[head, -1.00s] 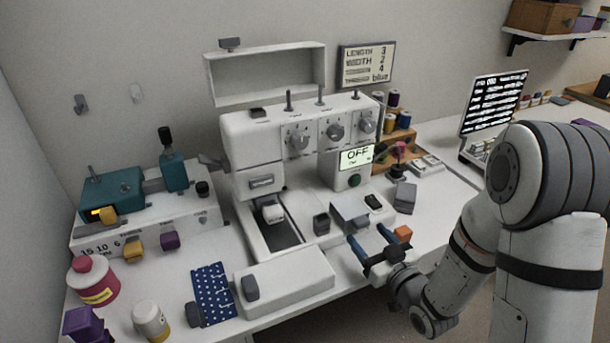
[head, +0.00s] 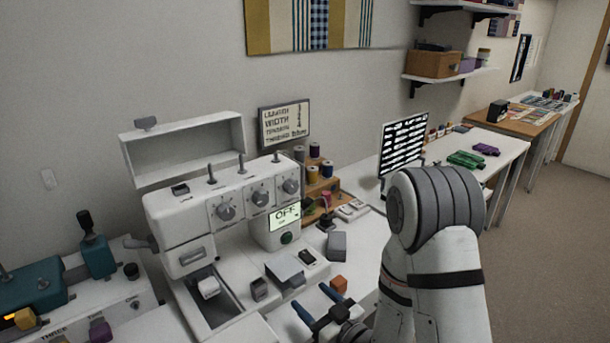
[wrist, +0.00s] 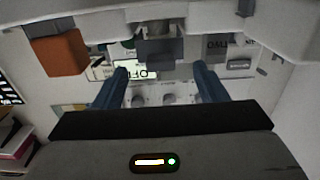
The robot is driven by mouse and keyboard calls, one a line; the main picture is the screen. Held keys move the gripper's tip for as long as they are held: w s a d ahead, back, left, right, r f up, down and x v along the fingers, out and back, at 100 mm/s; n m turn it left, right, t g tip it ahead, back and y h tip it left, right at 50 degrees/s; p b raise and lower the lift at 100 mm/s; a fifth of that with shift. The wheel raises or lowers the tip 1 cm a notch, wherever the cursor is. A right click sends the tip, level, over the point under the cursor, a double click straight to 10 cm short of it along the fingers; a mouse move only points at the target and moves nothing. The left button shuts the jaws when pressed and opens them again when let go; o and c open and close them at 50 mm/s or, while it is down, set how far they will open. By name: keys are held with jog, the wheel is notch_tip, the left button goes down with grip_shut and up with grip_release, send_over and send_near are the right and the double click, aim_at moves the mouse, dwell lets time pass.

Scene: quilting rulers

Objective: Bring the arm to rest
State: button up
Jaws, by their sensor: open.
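My gripper (head: 320,304) has two blue fingers and is at the lower middle of the head view, over the front edge of the sewing table. The fingers stand apart with nothing between them. In the wrist view my gripper (wrist: 161,84) is also open and empty, pointing toward the white sewing machine (wrist: 160,93). In the head view the sewing machine (head: 175,220) stands behind and left of the gripper, with its lid raised and its display reading OFF. My arm stands folded at the right.
Spools on a wooden rack (head: 322,189) and a dark-faced panel (head: 402,150) stand behind. A teal device (head: 38,284) is at left. A farther table (head: 510,150) and open floor (head: 545,240) lie to the right.

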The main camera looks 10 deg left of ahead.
jog(key=shift+w+d+r+h, duration=0.15)
jog(key=shift+w+r+h, duration=0.1)
jog(key=shift+w+h, duration=0.05)
jog(key=w+d+r+m+g+h+p, duration=0.1)
jog(key=d+r+m+h+p, duration=0.2)
jog(key=d+r+h, duration=0.4)
jog(key=w+d+r+m+g+h+p, duration=0.1)
jog(key=d+r+m+h+p, duration=0.2)
jog(key=d, duration=0.6)
jog(key=s+d+r+m+g+h+p, duration=0.1)
jog(key=s+d+r+g, duration=0.1)
jog(key=s, duration=0.4)
jog(key=s+d+r+m+g+h, duration=0.1)
jog(key=s+d+r+g, duration=0.1)
jog(key=s+r, duration=0.3)
jog(key=s+d+r+m+g+h+p, duration=0.1)
jog(key=s+d+r+m+g, duration=0.1)
jog(key=s, duration=0.6)
notch_tip(320, 180, up, 2)
jog(key=shift+s+d+g+p, duration=0.2)
jog(key=shift+d+g+p, duration=0.15)
jog(key=shift+g, duration=0.15)
